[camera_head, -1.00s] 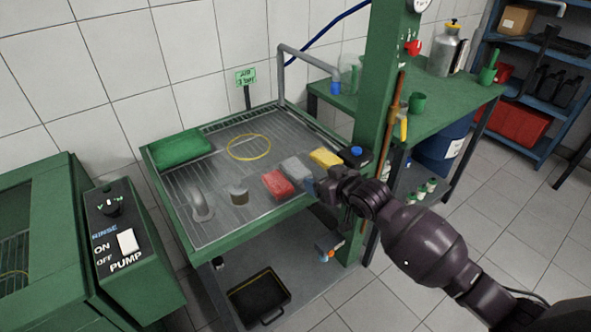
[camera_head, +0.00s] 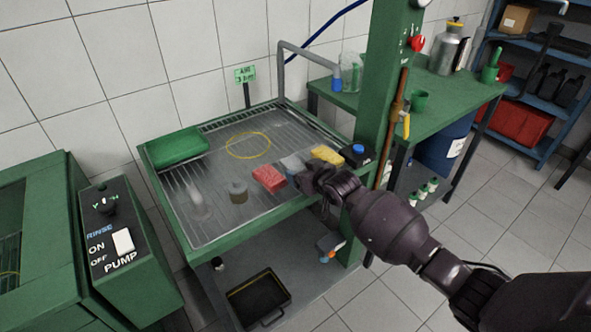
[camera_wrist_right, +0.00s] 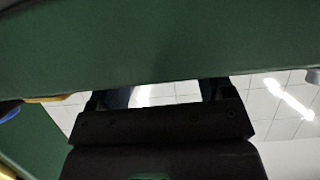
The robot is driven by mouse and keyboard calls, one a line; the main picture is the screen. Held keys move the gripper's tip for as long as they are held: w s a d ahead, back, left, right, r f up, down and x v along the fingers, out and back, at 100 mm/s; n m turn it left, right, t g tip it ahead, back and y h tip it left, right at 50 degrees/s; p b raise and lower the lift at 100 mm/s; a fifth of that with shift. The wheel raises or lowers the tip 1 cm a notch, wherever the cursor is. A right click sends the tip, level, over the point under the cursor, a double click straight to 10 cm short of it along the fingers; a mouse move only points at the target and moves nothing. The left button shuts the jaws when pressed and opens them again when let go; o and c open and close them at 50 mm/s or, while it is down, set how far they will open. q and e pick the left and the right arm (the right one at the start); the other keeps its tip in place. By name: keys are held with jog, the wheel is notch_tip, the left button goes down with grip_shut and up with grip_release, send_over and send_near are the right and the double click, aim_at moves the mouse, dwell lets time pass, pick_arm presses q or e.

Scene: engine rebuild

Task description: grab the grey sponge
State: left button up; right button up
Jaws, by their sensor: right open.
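The grey sponge (camera_head: 292,164) lies on the draining tray (camera_head: 168,205) of the green wash station, between a red sponge (camera_head: 268,179) and a yellow sponge (camera_head: 327,155). My right gripper (camera_head: 303,182) is at the tray's front edge, just in front of the grey sponge, and hides part of it. Contact with the sponge cannot be made out. In the right wrist view the two dark fingers of the gripper (camera_wrist_right: 158,94) stand apart with nothing seen between them. The grey sponge is not recognisable in that view. My left gripper is not in view.
A green post (camera_head: 379,105) rises to the right of the sponges. A pump control box (camera_head: 125,250) stands at left.

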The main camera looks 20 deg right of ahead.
jog(key=c, duration=0.7)
jog(key=shift+r, duration=0.1)
